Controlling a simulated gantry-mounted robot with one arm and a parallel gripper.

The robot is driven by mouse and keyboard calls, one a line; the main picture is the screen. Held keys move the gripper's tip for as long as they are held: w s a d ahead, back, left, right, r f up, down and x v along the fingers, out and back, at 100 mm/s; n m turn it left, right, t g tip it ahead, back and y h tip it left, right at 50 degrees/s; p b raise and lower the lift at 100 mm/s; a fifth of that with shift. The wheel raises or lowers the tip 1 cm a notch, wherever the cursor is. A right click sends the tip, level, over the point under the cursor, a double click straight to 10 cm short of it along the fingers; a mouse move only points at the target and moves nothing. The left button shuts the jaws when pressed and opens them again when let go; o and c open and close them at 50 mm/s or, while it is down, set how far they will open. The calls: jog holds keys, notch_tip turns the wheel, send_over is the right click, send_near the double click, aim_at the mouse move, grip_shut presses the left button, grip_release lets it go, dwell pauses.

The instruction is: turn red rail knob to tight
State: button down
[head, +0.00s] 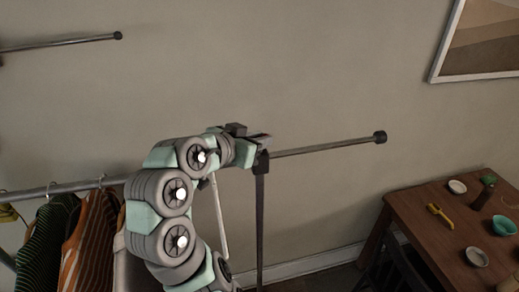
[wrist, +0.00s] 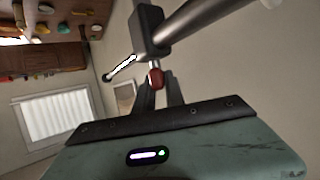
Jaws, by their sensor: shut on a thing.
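The red rail knob (wrist: 155,78) shows in the wrist view just below a dark clamp block (wrist: 148,30) on a grey rail (wrist: 192,22). My gripper (wrist: 159,90) has its two dark fingers on either side of the knob and is shut on it. The fingers partly cover the knob, and I see no tight mark or pointer on it. In the head view my gripper (head: 262,141) is at the clamp block (head: 261,162) on top of the dark upright post; the knob is hidden there.
Striped clothes (head: 88,230) hang from the rail at the left. A wooden table (head: 425,228) with bowls and a yellow object (head: 440,215) stands at the right. A rail (head: 335,147) extends right from the clamp to a dark end cap. A framed picture (head: 480,38) hangs on the wall.

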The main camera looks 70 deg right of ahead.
jog(key=shift+f+m+g+y+b, duration=0.1)
jog(key=shift+m+g+y+b, duration=0.4)
jog(key=shift+m+g, duration=0.65)
jog(key=shift+m+g+y+p, duration=0.35)
jog(key=shift+m+g+y, duration=0.25)
jog(key=shift+m+g, duration=0.4)
jog(key=shift+r+m+g+y+p, duration=0.25)
jog(key=shift+m+g+y+p, duration=0.85)
jog(key=shift+m+g, duration=0.35)
jog(key=shift+f+m+g+y+p, duration=0.15)
jog(key=shift+m+g+y+p, duration=0.15)
jog(key=shift+m+g+p, duration=0.1)
jog(key=c, duration=1.4)
grip_release()
